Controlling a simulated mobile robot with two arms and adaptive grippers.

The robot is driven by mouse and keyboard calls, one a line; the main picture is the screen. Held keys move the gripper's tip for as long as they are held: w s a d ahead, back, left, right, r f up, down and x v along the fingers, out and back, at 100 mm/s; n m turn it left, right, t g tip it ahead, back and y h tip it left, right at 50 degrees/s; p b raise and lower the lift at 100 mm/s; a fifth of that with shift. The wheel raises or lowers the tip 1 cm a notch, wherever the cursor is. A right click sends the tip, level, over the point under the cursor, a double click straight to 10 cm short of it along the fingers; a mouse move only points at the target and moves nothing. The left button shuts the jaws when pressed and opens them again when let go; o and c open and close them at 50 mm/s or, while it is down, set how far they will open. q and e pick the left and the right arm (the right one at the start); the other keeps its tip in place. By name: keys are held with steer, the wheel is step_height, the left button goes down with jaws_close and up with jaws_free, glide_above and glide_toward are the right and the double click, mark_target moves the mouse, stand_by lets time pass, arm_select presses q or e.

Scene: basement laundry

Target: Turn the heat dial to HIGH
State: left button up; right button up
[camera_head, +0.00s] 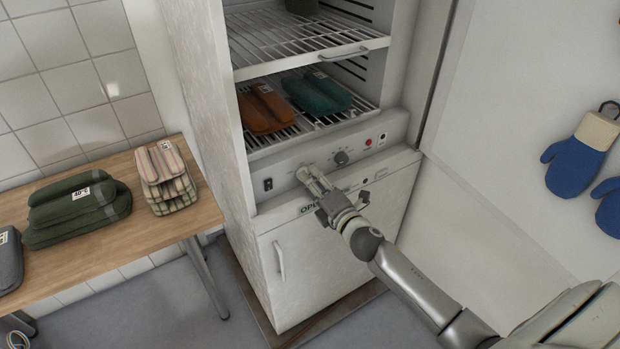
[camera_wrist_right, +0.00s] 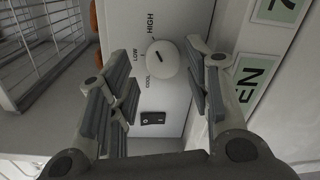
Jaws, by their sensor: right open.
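The heat dial (camera_wrist_right: 162,58) is a round white knob with a short dark pointer mark, seen in the right wrist view. The labels COOL, LOW and HIGH are printed around its left side there. The mark sits slanted; I cannot tell exactly which label it points at. My right gripper (camera_head: 309,180) is at the control panel (camera_head: 287,167) of the white cabinet. Its fingers are open, one to each side of the dial in the wrist view, with no clear contact. In the head view the gripper mostly hides the dial. My left gripper is not in view.
Open wire shelves (camera_head: 290,50) above hold folded orange (camera_head: 263,110) and teal (camera_head: 316,93) cloths. A wooden table (camera_head: 120,243) with folded textiles stands left. Blue mitts (camera_head: 570,165) hang right.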

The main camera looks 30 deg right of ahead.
steer(key=shift+s+d+r, duration=0.1)
steer(key=shift+s, duration=1.35)
steer(key=shift+s+d+r, duration=0.1)
steer(key=shift+s, duration=1.35)
steer(key=shift+f, duration=0.1)
steer(key=s+f+m+g+h, duration=0.1)
steer(key=s+f+m+g, duration=0.25)
steer(key=f, duration=0.75)
steer(key=s+d+f+m+g, duration=0.1)
steer(key=s+f+m+g, duration=0.3)
steer(key=f, duration=0.7)
steer(key=s+f+m+h, duration=0.1)
steer(key=s+f+m, duration=0.2)
steer(key=s+f, duration=0.5)
steer(key=s+a+f+m+g, duration=0.2)
steer(key=s+f+m+g, duration=0.1)
steer(key=s+f, duration=0.4)
steer(key=s+a+f+m+g, duration=0.3)
steer(key=s+f, duration=0.4)
steer(key=s, duration=0.7)
steer(key=s+a+f+m+g+y, duration=0.1)
steer(key=s+a+f+m+g, duration=0.1)
steer(key=s+f, duration=0.6)
steer(key=s+m+g, duration=0.1)
steer(key=s, duration=0.2)
steer(key=shift+a, duration=0.15)
